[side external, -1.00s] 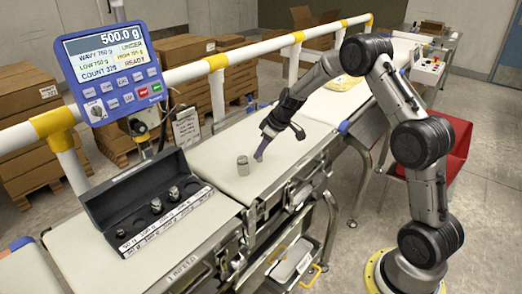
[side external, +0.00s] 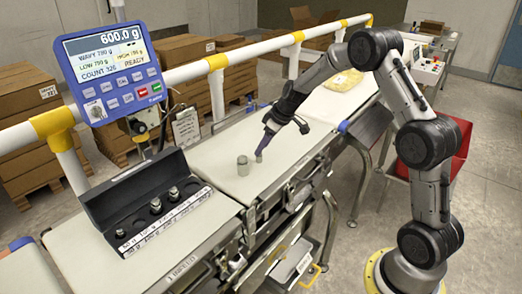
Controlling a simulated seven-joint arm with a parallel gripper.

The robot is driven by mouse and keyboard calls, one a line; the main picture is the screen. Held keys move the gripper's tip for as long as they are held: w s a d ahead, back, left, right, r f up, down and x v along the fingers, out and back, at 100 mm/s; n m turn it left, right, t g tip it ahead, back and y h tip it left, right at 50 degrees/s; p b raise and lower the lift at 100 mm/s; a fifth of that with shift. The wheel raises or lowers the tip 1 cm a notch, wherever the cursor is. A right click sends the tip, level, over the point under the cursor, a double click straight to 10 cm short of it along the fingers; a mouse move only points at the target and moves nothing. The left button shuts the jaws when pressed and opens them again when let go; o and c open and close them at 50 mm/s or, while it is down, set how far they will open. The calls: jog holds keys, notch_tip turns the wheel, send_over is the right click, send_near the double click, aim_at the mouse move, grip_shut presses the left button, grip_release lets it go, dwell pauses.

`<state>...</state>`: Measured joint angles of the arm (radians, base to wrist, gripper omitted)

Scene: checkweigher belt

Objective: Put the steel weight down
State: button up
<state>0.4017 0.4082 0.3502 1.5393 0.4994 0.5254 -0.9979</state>
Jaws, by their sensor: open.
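A small steel weight (side external: 259,157) stands on the pale weighing belt (side external: 222,150), right beside a larger steel weight (side external: 243,166). My gripper (side external: 264,148) is just above the small weight, fingers pointing down and open. Whether the fingertips still touch the weight is too small to tell. The blue display (side external: 112,72) on its post reads 600.0 g.
A black case (side external: 120,190) with several steel weights lies open at the front left, with a labelled strip along its edge. A white-and-yellow rail (side external: 240,58) runs behind the belt. A yellowish bag (side external: 346,81) lies further up the belt.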

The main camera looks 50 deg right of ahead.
jog(key=a+v, duration=0.1)
jog(key=v, duration=0.8)
jog(key=s+a+r, duration=0.7)
jog(key=s, duration=0.1)
jog(key=s+a+m, duration=0.1)
jog(key=s+a, duration=0.3)
jog(key=s, duration=0.7)
jog(key=s+a+m+h, duration=0.1)
jog(key=s+a, duration=0.4)
jog(key=s, duration=0.7)
jog(key=shift+r+t, duration=0.3)
jog(key=shift+r, duration=0.05)
